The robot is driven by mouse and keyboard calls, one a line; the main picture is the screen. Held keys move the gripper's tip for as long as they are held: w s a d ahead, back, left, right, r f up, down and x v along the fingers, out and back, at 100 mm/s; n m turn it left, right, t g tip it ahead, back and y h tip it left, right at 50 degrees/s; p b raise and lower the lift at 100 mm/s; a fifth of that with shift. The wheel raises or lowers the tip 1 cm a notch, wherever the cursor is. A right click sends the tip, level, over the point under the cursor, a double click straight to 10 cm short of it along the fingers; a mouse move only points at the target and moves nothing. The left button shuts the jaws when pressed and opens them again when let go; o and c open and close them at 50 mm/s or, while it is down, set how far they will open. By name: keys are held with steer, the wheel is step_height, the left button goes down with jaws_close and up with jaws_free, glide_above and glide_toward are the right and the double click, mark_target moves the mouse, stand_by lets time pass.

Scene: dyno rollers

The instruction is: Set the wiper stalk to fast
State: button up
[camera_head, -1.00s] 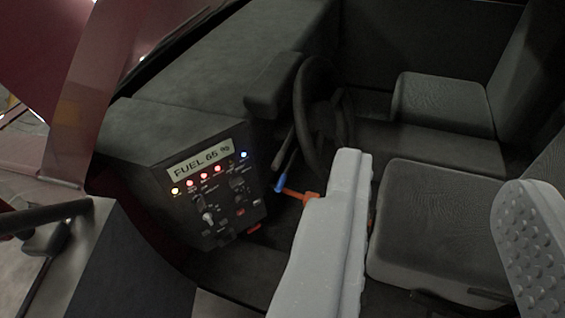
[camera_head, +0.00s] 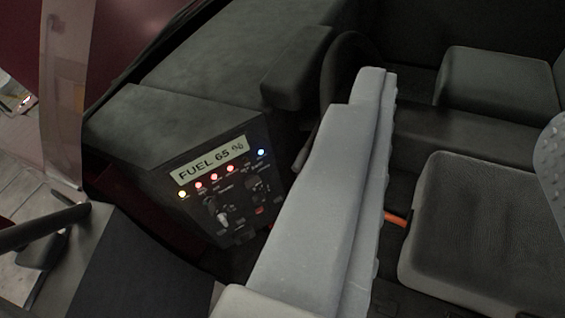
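The steering wheel (camera_head: 340,65) is partly visible behind the dash hood, mostly covered by my gripper's left finger. A dark thin stalk (camera_head: 305,152) shows just left of that finger; I cannot tell whether it is the wiper stalk or its setting. A short orange piece (camera_head: 397,218) shows right of the finger, its other end hidden. My gripper (camera_head: 466,105) is open, its light grey left finger across the middle and its studded right finger at the right edge. I see nothing held between the fingers. Contact with the stalk cannot be told.
A switch panel (camera_head: 235,192) reading "FUEL 65 %" has lit lamps and knobs at the left. Two dark seats (camera_head: 485,220) fill the right side.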

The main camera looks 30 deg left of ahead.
steer(key=w+a+f+m, duration=0.1)
steer(key=w+a+f, duration=0.45)
steer(key=f, duration=0.25)
steer(key=w+a+f+y, duration=0.1)
steer(key=w+a+f, duration=0.3)
steer(key=w+f, duration=0.3)
steer(key=w+a+f+m, duration=0.1)
steer(key=w+a+f, duration=0.4)
steer(key=f, duration=0.4)
steer(key=s+a+f+m+t+h, duration=0.1)
steer(key=s+a+f, duration=0.15)
steer(key=f, duration=1.25)
steer(key=s+a+f+t+h, duration=0.1)
steer(key=a+f+h, duration=0.15)
steer(key=f, duration=1.25)
steer(key=shift+y, duration=0.45)
steer(key=w, duration=0.8)
steer(key=w+b, duration=0.1)
steer(key=w, duration=0.3)
steer(key=shift+w+a+f, duration=0.2)
steer(key=shift+f, duration=0.05)
steer(key=shift+w+r, duration=0.15)
steer(key=shift+w, duration=0.65)
steer(key=shift+c, duration=0.3)
